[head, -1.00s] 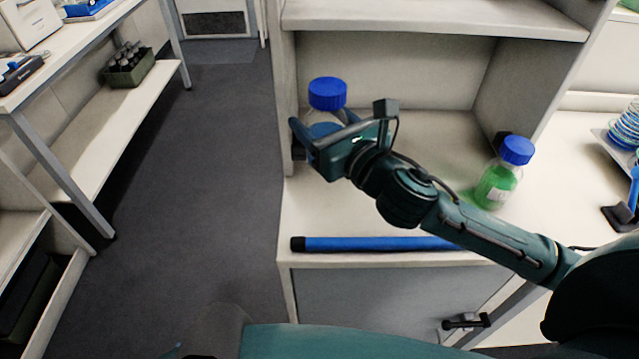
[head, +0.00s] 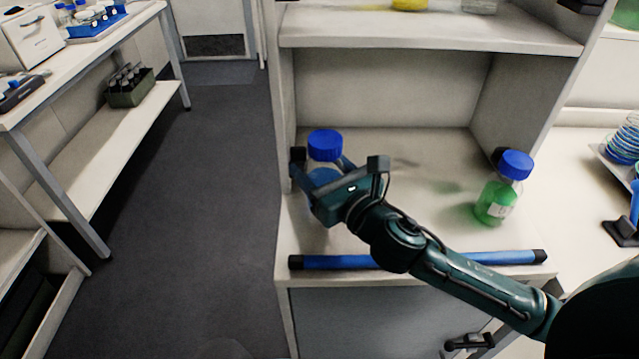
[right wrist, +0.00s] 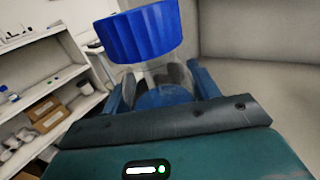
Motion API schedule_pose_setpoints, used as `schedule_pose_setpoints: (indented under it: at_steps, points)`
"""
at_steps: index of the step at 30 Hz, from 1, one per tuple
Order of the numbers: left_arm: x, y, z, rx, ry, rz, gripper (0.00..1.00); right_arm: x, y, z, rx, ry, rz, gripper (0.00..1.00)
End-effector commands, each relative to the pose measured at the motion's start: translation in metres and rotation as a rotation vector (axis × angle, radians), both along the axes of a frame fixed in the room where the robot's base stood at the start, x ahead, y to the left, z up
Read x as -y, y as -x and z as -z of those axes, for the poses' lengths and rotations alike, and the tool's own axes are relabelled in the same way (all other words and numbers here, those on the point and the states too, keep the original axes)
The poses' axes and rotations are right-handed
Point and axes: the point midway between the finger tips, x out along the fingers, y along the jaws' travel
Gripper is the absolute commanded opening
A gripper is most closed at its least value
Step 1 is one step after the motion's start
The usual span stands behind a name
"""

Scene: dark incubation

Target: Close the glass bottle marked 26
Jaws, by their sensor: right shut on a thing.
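A clear glass bottle (right wrist: 158,78) with a ribbed blue cap (head: 325,145) is at the left end of the cabinet's worktop. My right gripper (head: 323,176) is shut around its body, below the cap. In the right wrist view the blue cap (right wrist: 143,32) sits on top of the bottle; I cannot tell how tight it is. No number shows on this bottle, and its base is hidden, so I cannot tell whether it touches the worktop. A second bottle (head: 495,203) with green liquid, a white label and a blue cap stands at right; its label is unreadable. My left gripper is not in view.
A blue bar with black ends (head: 470,258) runs along the worktop's front edge. A shelf (head: 430,33) overhangs the back. The worktop between the bottles is clear. Stacked dishes (head: 625,140) are at far right. A side bench (head: 100,55) stands across the aisle at left.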

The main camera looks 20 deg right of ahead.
Motion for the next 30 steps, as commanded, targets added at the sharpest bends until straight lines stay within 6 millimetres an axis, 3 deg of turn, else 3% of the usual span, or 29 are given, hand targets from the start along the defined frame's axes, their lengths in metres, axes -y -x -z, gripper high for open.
schedule_pose_setpoints:
  at_steps: [4, 10, 23, 24, 30]
  points:
    - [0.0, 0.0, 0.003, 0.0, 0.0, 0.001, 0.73, 0.0, 0.0, 0.008, 0.001, -0.001, 0.0, 0.0]
    - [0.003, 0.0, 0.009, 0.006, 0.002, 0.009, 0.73, 0.0, 0.0, 0.036, 0.001, -0.001, 0.0, 0.0]
    - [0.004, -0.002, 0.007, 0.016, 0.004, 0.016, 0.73, 0.0, 0.0, 0.041, 0.003, 0.001, 0.0, 0.0]
    - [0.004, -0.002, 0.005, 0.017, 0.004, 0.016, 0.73, 0.0, 0.0, 0.041, -0.001, 0.001, 0.0, 0.63]
    - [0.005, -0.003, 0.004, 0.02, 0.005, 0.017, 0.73, 0.0, 0.0, 0.041, -0.001, 0.001, 0.0, 0.8]
